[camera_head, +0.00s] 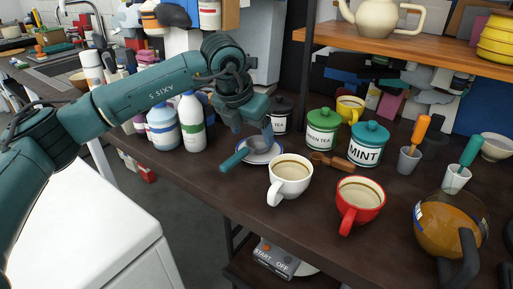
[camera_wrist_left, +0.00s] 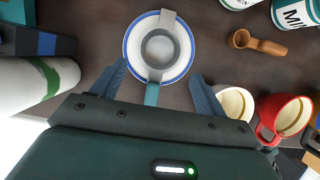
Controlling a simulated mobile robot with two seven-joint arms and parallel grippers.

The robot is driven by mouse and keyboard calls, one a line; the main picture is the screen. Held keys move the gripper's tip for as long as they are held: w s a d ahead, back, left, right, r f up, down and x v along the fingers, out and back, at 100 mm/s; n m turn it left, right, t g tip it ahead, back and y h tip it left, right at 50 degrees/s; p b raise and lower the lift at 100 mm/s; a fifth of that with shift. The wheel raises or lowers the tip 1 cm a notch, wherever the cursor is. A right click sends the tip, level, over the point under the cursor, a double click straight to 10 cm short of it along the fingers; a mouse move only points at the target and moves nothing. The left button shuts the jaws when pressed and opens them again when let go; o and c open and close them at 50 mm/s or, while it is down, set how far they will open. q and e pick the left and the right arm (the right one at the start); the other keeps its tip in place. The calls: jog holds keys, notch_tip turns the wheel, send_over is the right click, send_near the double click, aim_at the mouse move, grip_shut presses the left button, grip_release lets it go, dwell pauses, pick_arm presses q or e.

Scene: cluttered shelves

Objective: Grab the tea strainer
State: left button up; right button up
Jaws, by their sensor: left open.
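The tea strainer, a grey round bowl with a teal handle (camera_head: 235,159), lies on a white saucer with a blue rim (camera_head: 266,156) on the dark table. In the left wrist view the strainer's bowl (camera_wrist_left: 158,47) sits over the saucer (camera_wrist_left: 130,46), and its handle points toward my gripper. My left gripper (camera_head: 252,128) is open and empty, above the saucer, and hides part of the strainer in the head view. In the left wrist view its fingers (camera_wrist_left: 160,80) are spread on either side of the handle, apart from it. My right gripper is not in view.
A white mug (camera_head: 290,178) and a red mug (camera_head: 360,203) stand right of the saucer. Behind are a green tea jar (camera_head: 322,130), a mint jar (camera_head: 368,145) and a wooden scoop (camera_head: 333,161). A white bottle (camera_head: 192,123) stands left. A coffee pot (camera_head: 448,228) is far right.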

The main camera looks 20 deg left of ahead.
aim_at(257, 144)
pick_arm(q)
jog(key=x, duration=0.4)
jog(key=shift+w+f, duration=0.1)
jog(key=shift+w, duration=0.15)
jog(key=shift+c, duration=0.3)
jog(key=c, duration=1)
jog(key=shift+o, duration=0.2)
